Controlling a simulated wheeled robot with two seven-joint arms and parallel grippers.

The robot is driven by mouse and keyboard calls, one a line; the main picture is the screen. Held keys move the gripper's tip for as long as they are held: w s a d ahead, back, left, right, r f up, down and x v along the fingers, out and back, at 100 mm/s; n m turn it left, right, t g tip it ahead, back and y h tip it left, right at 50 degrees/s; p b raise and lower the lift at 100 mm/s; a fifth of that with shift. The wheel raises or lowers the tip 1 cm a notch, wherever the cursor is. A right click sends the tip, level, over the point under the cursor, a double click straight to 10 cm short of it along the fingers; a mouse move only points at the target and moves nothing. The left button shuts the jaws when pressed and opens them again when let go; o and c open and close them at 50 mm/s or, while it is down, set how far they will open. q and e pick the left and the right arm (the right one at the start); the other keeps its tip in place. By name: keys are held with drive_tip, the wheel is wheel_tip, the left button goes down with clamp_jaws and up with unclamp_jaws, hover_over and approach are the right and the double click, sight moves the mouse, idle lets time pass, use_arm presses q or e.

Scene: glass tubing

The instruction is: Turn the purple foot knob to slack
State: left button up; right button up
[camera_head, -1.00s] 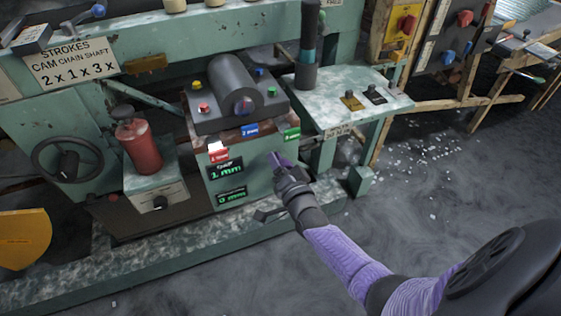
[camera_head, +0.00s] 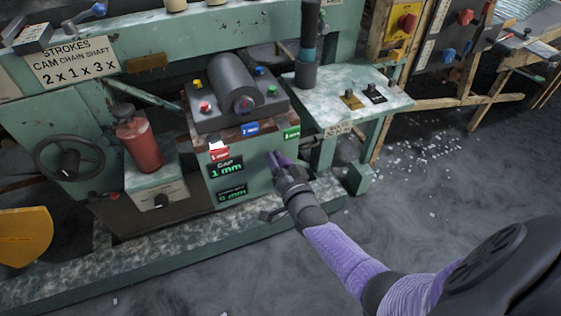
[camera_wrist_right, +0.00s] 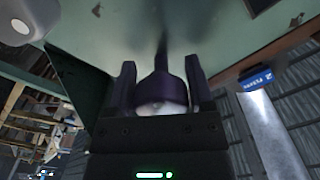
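The purple foot knob (camera_wrist_right: 163,92) is in the right wrist view, a dark purple body with a pale end, on a dark stem running to the pale green panel (camera_wrist_right: 110,30). My right gripper (camera_wrist_right: 160,85) has one finger on each side of it. The fingers look close against its sides, though contact is hard to see. In the head view my right gripper (camera_head: 279,160) is at the right part of the green machine box's front (camera_head: 262,180). The knob is hard to separate from the fingers there. My left gripper is in neither current view.
The box carries red (camera_head: 218,153), blue (camera_head: 250,129) and green (camera_head: 292,133) tags and green readouts (camera_head: 225,170). A small marbled table (camera_head: 335,105) stands right of it. A red cylinder (camera_head: 140,145) and a handwheel (camera_head: 68,160) are left. The floor at right is mostly open.

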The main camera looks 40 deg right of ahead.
drive_tip(key=o, duration=0.3)
drive_tip(key=shift+o, duration=0.2)
drive_tip(key=p+v, duration=0.4)
drive_tip(key=v, duration=0.6)
